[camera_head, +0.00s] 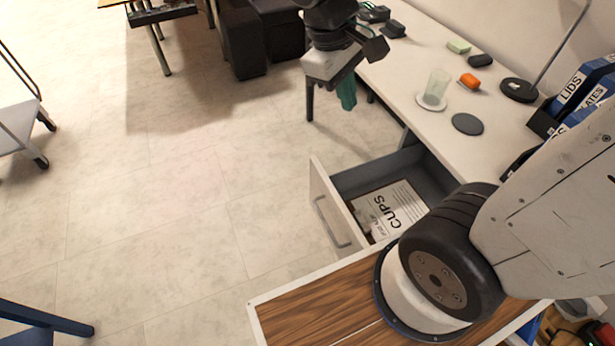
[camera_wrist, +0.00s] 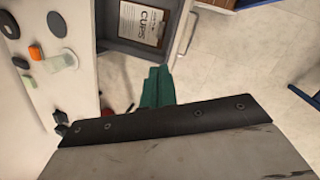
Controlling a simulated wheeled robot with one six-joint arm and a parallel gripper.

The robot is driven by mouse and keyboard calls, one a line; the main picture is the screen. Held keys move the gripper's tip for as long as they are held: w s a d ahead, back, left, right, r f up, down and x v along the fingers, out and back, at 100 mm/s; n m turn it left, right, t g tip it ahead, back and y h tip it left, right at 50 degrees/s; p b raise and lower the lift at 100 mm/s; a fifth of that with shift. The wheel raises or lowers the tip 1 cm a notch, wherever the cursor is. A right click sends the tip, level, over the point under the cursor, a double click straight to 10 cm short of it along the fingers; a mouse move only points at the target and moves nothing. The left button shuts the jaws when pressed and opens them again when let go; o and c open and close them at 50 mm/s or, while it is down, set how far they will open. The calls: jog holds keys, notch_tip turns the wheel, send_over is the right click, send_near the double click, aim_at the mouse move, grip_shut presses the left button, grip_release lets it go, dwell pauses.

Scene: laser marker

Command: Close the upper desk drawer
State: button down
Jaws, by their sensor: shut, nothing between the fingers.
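The upper desk drawer (camera_head: 374,176) is pulled open from under the white desk top. Its pale front panel (camera_head: 325,206) with a metal handle (camera_head: 334,222) faces left, out over the floor. A clipboard with a sheet reading CUPS (camera_head: 391,208) lies inside. In the wrist view the drawer (camera_wrist: 133,47) is at the top, with its handle (camera_wrist: 191,34) to the right. My gripper (camera_head: 347,98) has teal fingers pointing down, shut and empty. It hangs beside the desk edge, beyond the drawer and apart from it. The fingers also show in the wrist view (camera_wrist: 158,78).
The white desk (camera_head: 424,86) holds a glass (camera_head: 437,84) on a white coaster, a dark disc (camera_head: 468,124), an orange object (camera_head: 470,81), a lamp base (camera_head: 519,90) and blue binders (camera_head: 580,85). A wood-topped surface (camera_head: 305,307) is near the drawer.

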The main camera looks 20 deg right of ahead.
jog(key=w+a+f+n+h, duration=0.2)
jog(key=w+a+f+n, duration=0.2)
jog(key=f, duration=0.6)
jog(key=w+a+f+n+t+h, duration=0.1)
jog(key=w+a+f+n+h, duration=0.25)
jog(key=f, duration=0.55)
jog(key=w+a+f+n+h, duration=0.1)
jog(key=w+a+f+n, duration=0.2)
jog(key=a+f+n, duration=0.5)
jog(key=m, duration=0.3)
send_near(319, 179)
jog(key=a+f+x, duration=0.1)
jog(key=x, duration=0.4)
jog(key=shift+d+r+n+y, duration=0.25)
jog(key=shift+d+r, duration=0.05)
jog(key=shift+d, duration=0.55)
